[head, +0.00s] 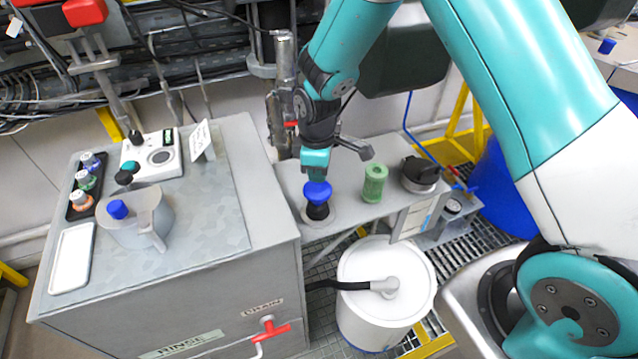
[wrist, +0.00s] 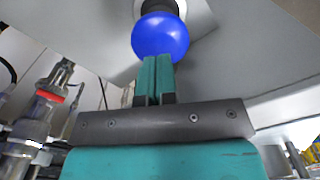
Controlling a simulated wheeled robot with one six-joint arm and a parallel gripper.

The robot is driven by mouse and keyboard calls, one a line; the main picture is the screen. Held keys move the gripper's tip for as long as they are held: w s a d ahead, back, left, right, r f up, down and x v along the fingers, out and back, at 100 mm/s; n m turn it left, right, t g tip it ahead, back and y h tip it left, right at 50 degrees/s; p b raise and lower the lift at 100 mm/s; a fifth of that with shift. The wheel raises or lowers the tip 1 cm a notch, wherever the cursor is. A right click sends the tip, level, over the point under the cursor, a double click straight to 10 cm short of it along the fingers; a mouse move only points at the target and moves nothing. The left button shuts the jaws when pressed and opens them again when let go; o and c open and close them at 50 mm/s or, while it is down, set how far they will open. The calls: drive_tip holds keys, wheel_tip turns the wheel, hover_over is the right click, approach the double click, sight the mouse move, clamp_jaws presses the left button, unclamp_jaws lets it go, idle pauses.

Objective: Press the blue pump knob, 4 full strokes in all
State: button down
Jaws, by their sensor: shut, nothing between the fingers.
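The blue pump knob (head: 318,192) sits on a black collar on the narrow grey shelf beside the rinse cabinet. It shows large and round at the top of the wrist view (wrist: 160,37). My gripper (head: 317,176) points down right above the knob in the head view, with its fingers shut and empty. In the wrist view the teal fingertips (wrist: 158,62) reach the near edge of the knob. I cannot tell whether they touch it.
A green ribbed cylinder (head: 375,183) and a dark round fitting (head: 420,174) stand right of the knob on the shelf. A white lidded drum (head: 386,300) is below. A jug with a blue knob (head: 136,216) and a black tray (head: 82,205) are on the cabinet.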

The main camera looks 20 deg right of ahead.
sight(318, 187)
drive_tip(key=shift+f, duration=0.15)
drive_tip(key=shift+f+b, duration=1.95)
drive_tip(key=shift+f, duration=0.7)
drive_tip(key=shift+r+p, duration=2.1)
drive_tip(key=shift+r, duration=0.7)
drive_tip(key=shift+f, duration=0.1)
drive_tip(key=shift+f+b, duration=1.85)
drive_tip(key=shift+f, duration=0.7)
drive_tip(key=shift+r+p, duration=2)
drive_tip(key=shift+r, duration=0.7)
drive_tip(key=shift+f, duration=0.15)
